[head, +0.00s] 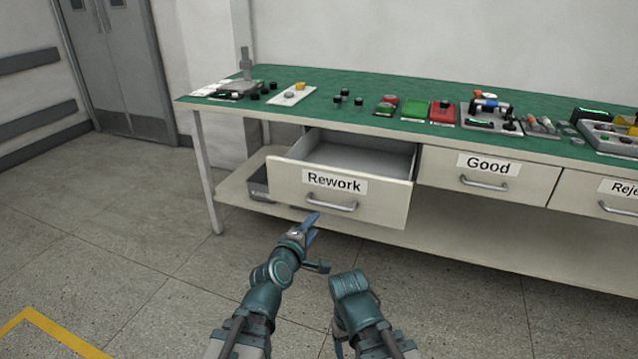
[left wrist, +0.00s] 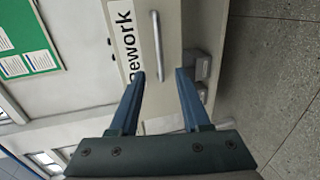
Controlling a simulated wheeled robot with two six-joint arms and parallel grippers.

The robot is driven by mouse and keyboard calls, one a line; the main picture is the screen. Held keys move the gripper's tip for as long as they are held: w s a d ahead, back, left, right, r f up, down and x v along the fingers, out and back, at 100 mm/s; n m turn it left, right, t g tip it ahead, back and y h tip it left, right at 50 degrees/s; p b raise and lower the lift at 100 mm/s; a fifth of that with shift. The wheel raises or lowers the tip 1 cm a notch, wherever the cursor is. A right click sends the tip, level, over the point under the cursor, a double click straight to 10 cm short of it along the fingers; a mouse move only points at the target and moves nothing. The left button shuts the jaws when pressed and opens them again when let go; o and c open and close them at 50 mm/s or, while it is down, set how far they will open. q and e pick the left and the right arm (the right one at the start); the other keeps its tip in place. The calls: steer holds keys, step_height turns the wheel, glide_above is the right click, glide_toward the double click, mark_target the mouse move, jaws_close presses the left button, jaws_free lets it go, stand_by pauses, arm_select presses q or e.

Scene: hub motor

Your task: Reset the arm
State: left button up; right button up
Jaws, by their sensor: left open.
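My left gripper (head: 311,226) is open and empty in front of the Rework drawer (head: 290,160), just below its handle (head: 331,204). In the left wrist view my left gripper's fingers (left wrist: 158,88) are spread apart, with the drawer handle (left wrist: 157,45) showing beyond and between them. The fingers look apart from the handle. The Rework drawer is pulled out and its visible inside looks empty. My right arm is folded at the bottom centre of the head view; its gripper cannot be made out.
The Good drawer (head: 521,190) and the Reject drawer (head: 577,190) are shut. The green-topped workbench (head: 340,83) holds several parts, including a red box (head: 444,110). Bins stand on the lower shelf behind the open drawer. The floor at left is clear.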

arm_select(q)
steer(key=s+a+f+m+g+y, duration=0.1)
steer(key=s+a+f+m+g, duration=0.1)
steer(key=s+f+m+g, duration=0.25)
steer(key=s+a+f+m+g, duration=0.1)
steer(key=s+f+m+g, duration=0.15)
steer(key=f+m, duration=0.4)
steer(key=s+a+f+m+g+y, duration=0.35)
steer(key=s+a+f+g, duration=0.3)
steer(key=s+a, duration=0.35)
steer(key=s+d+m+g+y, duration=0.2)
steer(key=s+d+m, duration=0.3)
steer(key=d, duration=0.6)
step_height(320, 180, up, 36)
steer(key=n+p, duration=0.1)
steer(key=p, duration=3.5)
steer(key=shift+s+d+r, duration=0.25)
steer(key=shift+s, duration=0.2)
